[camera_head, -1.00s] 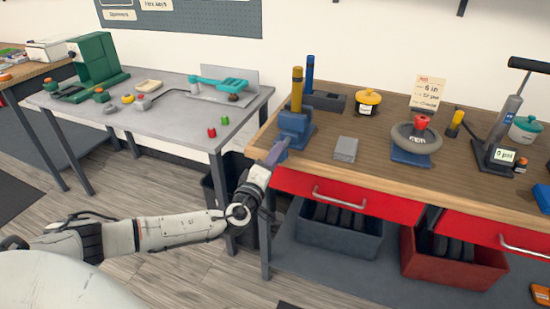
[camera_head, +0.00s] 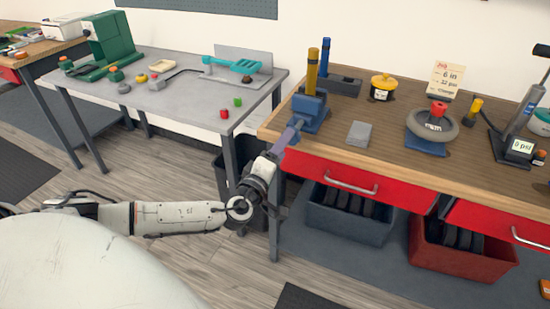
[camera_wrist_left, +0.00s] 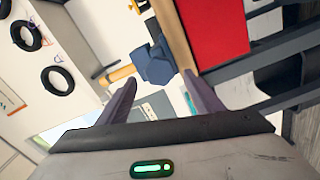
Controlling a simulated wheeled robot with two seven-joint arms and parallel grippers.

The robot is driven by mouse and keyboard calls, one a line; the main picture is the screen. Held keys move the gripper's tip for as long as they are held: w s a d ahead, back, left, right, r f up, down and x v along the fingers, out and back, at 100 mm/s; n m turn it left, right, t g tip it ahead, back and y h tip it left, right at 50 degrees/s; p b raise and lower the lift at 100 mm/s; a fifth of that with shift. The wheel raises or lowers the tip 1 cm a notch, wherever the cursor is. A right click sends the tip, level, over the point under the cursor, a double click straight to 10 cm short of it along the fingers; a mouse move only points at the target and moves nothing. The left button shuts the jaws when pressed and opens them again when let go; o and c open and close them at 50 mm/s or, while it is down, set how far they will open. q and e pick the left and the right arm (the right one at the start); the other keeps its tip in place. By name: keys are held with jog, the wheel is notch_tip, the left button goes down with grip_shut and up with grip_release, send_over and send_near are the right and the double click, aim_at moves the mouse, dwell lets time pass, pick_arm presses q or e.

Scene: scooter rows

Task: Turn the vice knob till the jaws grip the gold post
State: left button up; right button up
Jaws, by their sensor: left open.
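The blue vice (camera_head: 309,106) stands at the left front corner of the wooden bench. The gold post (camera_head: 312,70) rises upright at it. My left gripper (camera_head: 295,124) is at the vice's front, pointing at it. In the left wrist view my open fingers (camera_wrist_left: 160,78) stand apart, with the blue vice (camera_wrist_left: 153,66) between and beyond their tips. The gold post (camera_wrist_left: 120,73) shows there too, lying sideways in the picture. I cannot make out the knob separately, nor whether the fingers touch it or whether the jaws touch the post. My right gripper is out of view.
A blue post (camera_head: 325,58) stands in a dark holder behind the vice. A red drawer (camera_head: 335,178) is under the bench top. A grey table (camera_head: 190,105) stands left, across a gap.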

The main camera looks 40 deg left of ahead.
pick_arm(q)
jog(key=v, duration=0.6)
jog(key=shift+s, duration=0.15)
jog(key=shift+d, duration=0.15)
jog(key=s+d+f+n+g+h, duration=0.1)
jog(key=s+d+f+n+g, duration=0.3)
jog(key=f+n, duration=0.6)
jog(key=s+d+f+n+g+h, duration=0.25)
jog(key=s+d+f+n, duration=0.4)
jog(key=n, duration=0.65)
jog(key=s+d+f+n+g+h, duration=0.1)
jog(key=s+d+f+n, duration=0.2)
jog(key=n, duration=1.2)
jog(key=s+d+f+n+g+h, duration=0.1)
jog(key=s+d+n, duration=0.6)
jog(key=n, duration=0.7)
notch_tip(320, 180, down, 2)
jog(key=s+h, duration=0.1)
jog(key=s, duration=0.1)
jog(key=shift+s+n, duration=0.35)
jog(key=shift+n, duration=0.05)
